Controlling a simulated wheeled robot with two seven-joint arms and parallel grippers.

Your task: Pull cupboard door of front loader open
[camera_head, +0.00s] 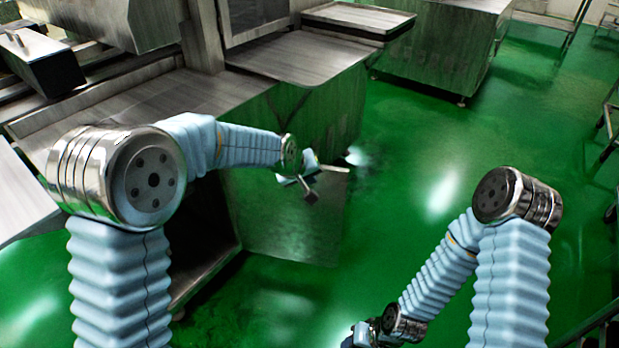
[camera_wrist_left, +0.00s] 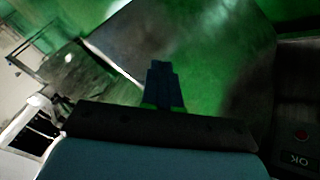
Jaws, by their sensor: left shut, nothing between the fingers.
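The steel front loader (camera_head: 290,60) stands at the left in the head view. Its cupboard door (camera_head: 295,235) stands swung out from the body, with a dark open compartment (camera_head: 205,235) to its left. My left gripper (camera_head: 310,192) is shut and empty by the upper part of the door; whether it touches the door I cannot tell. In the left wrist view, the dark closed fingers (camera_wrist_left: 163,88) show before a grey, green-reflecting panel (camera_wrist_left: 215,45), seemingly the door. My right gripper (camera_head: 366,334) is low at the bottom edge, partly cut off, its fingers unclear.
A second steel cabinet (camera_head: 440,45) stands at the back. The green floor (camera_head: 420,170) is clear between the door and the racks (camera_head: 608,125) at the right edge. A steel box with a handle (camera_head: 40,62) sits at the upper left.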

